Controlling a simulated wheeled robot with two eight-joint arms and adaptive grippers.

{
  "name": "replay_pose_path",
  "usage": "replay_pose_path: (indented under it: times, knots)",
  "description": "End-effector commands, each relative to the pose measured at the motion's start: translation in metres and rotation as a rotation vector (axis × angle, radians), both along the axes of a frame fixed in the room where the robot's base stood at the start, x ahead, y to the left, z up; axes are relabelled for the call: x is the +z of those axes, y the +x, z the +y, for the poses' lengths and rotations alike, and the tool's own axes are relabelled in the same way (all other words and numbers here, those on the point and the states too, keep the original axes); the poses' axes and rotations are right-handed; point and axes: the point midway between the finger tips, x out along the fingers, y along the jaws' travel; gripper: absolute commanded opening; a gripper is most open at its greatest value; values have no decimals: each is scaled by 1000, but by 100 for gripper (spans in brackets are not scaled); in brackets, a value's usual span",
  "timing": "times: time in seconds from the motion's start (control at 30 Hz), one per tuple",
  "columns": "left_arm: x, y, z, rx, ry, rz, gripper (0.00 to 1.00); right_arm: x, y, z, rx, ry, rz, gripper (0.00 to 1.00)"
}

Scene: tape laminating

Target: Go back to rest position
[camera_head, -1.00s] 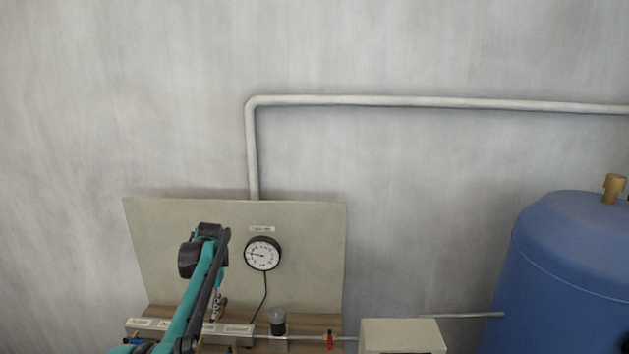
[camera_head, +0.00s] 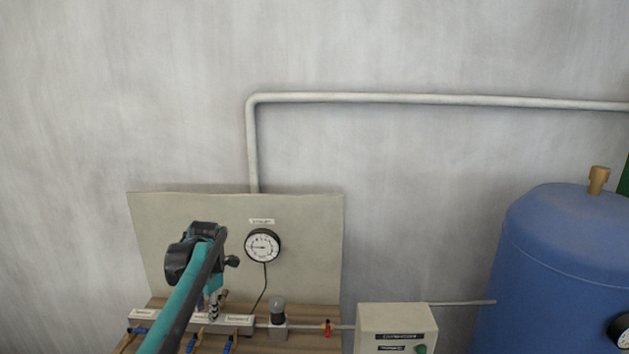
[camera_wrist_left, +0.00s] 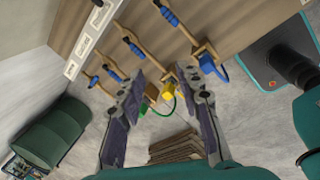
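My left arm, teal and black, comes in from the bottom left of the head view and reaches in front of the beige panel (camera_head: 300,215). My left gripper (camera_head: 213,306) hangs below the wrist, small and partly hidden, by the labelled white manifold strip (camera_head: 238,321). In the left wrist view my left gripper (camera_wrist_left: 165,85) has its two fingers spread wide with nothing held between them. Pipes with blue valve handles (camera_wrist_left: 168,16) lie beyond the fingertips. My right gripper is in neither view.
A round gauge (camera_head: 262,246) sits on the panel. A white control box (camera_head: 395,322) and a blue tank (camera_head: 550,265) stand to the right. The wrist view shows a yellow block (camera_wrist_left: 168,91), a dark green drum (camera_wrist_left: 52,138) and stacked brown boards (camera_wrist_left: 175,147) below.

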Motion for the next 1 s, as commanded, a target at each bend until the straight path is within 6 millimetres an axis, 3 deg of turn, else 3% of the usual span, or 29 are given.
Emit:
replay_pose_path:
  times: [0.17, 0.43, 0.57, 0.7, 0.83, 1.0]
  knots:
    - [15, -44, -21, -365, 39, -15, 35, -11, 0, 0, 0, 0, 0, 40]
    - [12, -147, -61, -1150, 220, -49, 35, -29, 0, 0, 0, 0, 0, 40]
    - [-7, -198, -77, -1516, 356, -56, 35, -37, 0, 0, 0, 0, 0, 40]
    - [-38, -248, -92, -1881, 535, -49, 35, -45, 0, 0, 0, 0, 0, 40]
    - [-67, -282, -102, -2136, 692, -27, 35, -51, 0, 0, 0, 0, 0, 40]
    - [-90, -303, -108, -2317, 821, 3, 35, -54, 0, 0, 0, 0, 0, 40]
